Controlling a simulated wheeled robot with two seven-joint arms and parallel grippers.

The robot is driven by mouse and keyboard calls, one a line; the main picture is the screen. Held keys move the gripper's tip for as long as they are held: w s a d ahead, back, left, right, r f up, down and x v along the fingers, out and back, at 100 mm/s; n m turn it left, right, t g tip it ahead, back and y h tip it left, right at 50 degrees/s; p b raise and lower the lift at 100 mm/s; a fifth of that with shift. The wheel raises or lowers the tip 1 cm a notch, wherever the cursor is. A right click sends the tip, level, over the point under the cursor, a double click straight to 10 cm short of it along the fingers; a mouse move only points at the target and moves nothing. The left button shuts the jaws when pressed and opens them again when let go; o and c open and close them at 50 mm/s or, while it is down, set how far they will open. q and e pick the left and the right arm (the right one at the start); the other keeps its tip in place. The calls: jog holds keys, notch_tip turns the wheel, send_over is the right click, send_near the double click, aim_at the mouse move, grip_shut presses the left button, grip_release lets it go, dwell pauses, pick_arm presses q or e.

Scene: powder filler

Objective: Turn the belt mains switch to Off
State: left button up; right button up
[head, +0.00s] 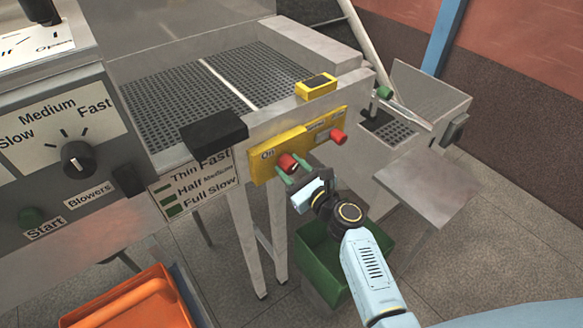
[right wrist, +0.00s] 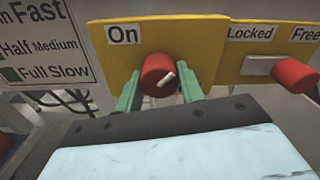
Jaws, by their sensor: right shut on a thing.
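The belt mains switch is a red round knob (head: 287,162) on a yellow plate (head: 263,172) with an "On" label at its left. In the right wrist view the fingers (right wrist: 160,92) flank the knob from below. Any "Off" label is hidden or out of view. My left gripper is not in view.
A second red knob (head: 338,136) sits to the right, by "Locked" and "Free" labels (right wrist: 250,33). A black box (head: 214,137) juts out at the left. A green bin (head: 325,262) stands below and an orange tray (head: 130,305) lies at lower left.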

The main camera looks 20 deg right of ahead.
jog(key=n+b, duration=0.2)
jog(key=n, duration=0.1)
jog(key=shift+f+n, duration=0.15)
jog(key=shift+n, duration=0.15)
jog(key=n+b, duration=0.2)
jog(key=n, duration=0.3)
jog(key=shift+d+b, duration=0.1)
jog(key=shift+b, duration=0.3)
jog(key=n, duration=0.5)
jog(key=shift+r+b, duration=0.25)
jog(key=shift+b, duration=0.15)
jog(key=shift+n, duration=2.2)
jog(key=o, duration=1)
jog(key=shift+r, duration=0.1)
